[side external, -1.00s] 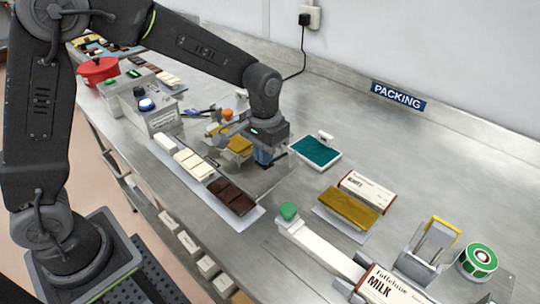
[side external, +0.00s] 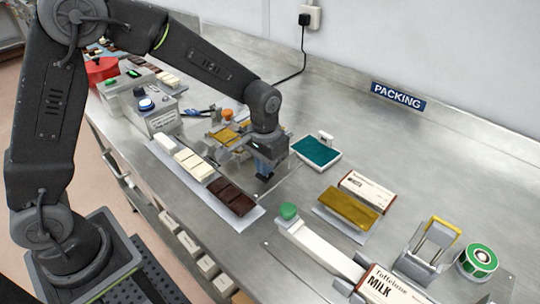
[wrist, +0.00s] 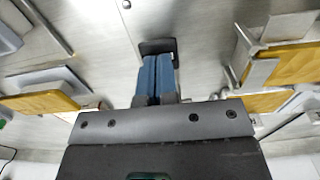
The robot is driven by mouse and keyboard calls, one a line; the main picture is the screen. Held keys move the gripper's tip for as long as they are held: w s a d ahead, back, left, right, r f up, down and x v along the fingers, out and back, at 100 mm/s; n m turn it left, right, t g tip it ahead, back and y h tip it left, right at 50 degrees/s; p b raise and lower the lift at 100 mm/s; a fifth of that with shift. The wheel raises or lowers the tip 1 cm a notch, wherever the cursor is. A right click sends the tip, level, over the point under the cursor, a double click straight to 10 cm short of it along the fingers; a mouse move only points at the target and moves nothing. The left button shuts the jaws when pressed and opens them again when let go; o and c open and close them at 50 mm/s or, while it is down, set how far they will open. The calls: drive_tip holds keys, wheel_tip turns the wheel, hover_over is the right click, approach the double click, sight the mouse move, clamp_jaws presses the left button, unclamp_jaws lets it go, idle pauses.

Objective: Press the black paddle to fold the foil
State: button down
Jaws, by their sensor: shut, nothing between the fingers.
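The black paddle (wrist: 158,46) shows in the wrist view just beyond my fingertips. It also shows as a small dark pad (side external: 263,179) below my gripper in the side view. My gripper (side external: 264,170) has blue fingers, pointing down and shut with nothing between them. In the wrist view its fingers (wrist: 158,68) end at the paddle; I cannot tell whether they touch it. The gold foil (side external: 228,135) lies in a metal folding fixture to the left of and behind my gripper, partly hidden by it. Gold foil (wrist: 285,65) also shows at the right of the wrist view.
White and dark chocolate bars (side external: 232,196) lie on a tray in front of my gripper. A teal pad (side external: 316,151) and a gold bar (side external: 348,208) beside a carton (side external: 367,190) are to the right. A grey control box (side external: 150,112) stands left. Bare steel lies behind the pad.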

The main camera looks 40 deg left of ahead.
wheel_tip(320, 180, up, 10)
idle(1.6)
drive_tip(key=s+a+r+t, duration=0.2)
drive_tip(key=s, duration=0.4)
drive_tip(key=s+a+r+t, duration=0.1)
drive_tip(key=s+a+r, duration=0.1)
drive_tip(key=s, duration=0.5)
drive_tip(key=s+a+r+t, duration=0.2)
drive_tip(key=s, duration=0.5)
drive_tip(key=shift+s+a+r+t, duration=0.2)
drive_tip(key=shift+a+r+t, duration=0.05)
drive_tip(key=shift+a+t, duration=0.05)
drive_tip(key=c, duration=1.8)
unclamp_jaws()
